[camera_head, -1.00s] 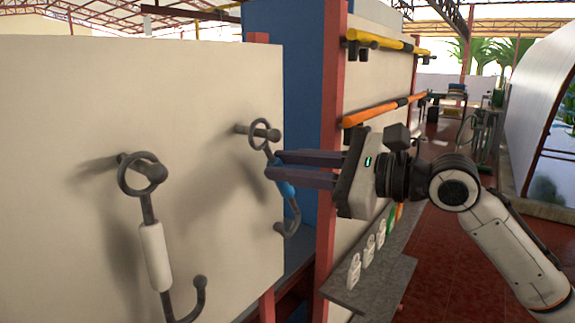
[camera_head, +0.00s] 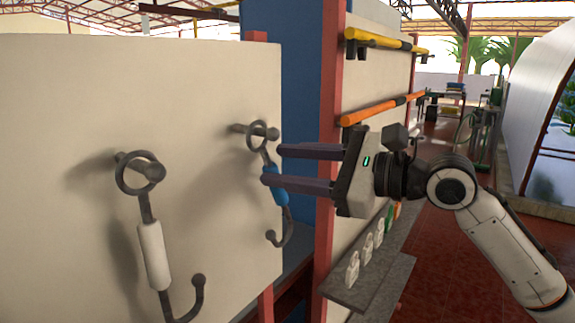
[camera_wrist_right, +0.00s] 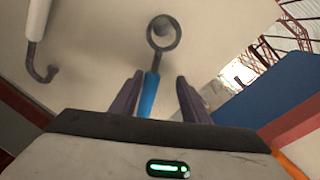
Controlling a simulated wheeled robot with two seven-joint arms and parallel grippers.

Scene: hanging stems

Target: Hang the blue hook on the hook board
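The blue hook (camera_head: 275,187) hangs by its ring from the right peg (camera_head: 266,133) of the pale hook board (camera_head: 60,120). Its blue sleeve is in the middle and its curved end points down. My right gripper (camera_head: 272,166) is open, its two fingers apart near the blue sleeve. In the right wrist view the blue hook (camera_wrist_right: 149,92) lies between the fingers with a gap on both sides, and its ring (camera_wrist_right: 163,33) is around the peg. My left gripper is not in view.
A white-sleeved hook (camera_head: 153,252) hangs from the left peg (camera_head: 150,172) of the board. A red post (camera_head: 331,130) and a wall with yellow (camera_head: 380,40) and orange bars (camera_head: 385,108) stand close to my right gripper. A grey shelf (camera_head: 372,285) is below.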

